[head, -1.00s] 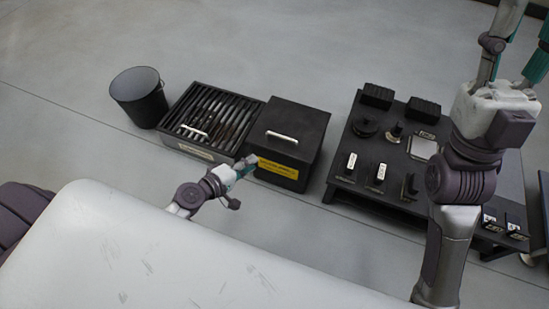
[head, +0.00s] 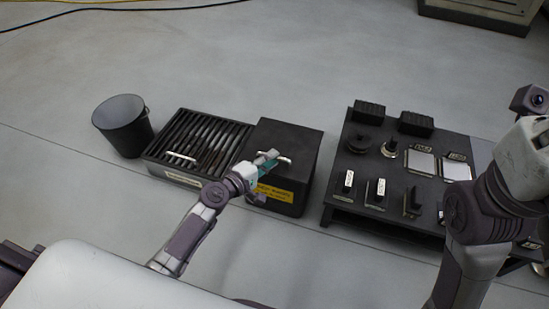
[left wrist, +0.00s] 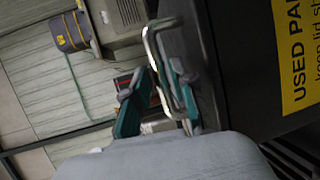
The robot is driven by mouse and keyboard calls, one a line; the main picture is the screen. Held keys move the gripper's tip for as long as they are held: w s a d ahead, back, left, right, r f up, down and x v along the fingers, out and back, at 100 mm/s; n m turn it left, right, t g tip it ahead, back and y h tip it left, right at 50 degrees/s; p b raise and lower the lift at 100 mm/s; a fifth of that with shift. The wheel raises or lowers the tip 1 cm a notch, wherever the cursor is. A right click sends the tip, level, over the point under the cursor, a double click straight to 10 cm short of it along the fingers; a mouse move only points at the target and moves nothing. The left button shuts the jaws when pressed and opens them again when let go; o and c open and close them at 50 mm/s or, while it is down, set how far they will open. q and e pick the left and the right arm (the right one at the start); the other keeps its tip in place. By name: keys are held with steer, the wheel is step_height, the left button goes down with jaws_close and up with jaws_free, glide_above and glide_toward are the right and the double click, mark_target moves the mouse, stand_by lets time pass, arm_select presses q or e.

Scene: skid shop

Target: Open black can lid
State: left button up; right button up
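The black can (head: 291,200) is a square bin with a yellow label on its front, standing on the floor in the head view. Its flat black lid (head: 289,134) is down. The lid's light metal handle (head: 285,159) also shows in the left wrist view (left wrist: 153,48). My left gripper (head: 266,162) is at the handle. In the left wrist view its teal fingers (left wrist: 156,98) are apart, with the handle bar between them. I cannot tell whether they touch it. My right arm is at the right edge, its fingers out of the picture.
A black slatted box (head: 203,139) stands against the can's left side, with a dark bucket (head: 124,125) beyond it. A low black table (head: 345,195) with blocks, knobs and labelled parts stands right of the can.

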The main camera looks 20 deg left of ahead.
arm_select(q)
steer(key=shift+x, duration=1.1)
jaws_close()
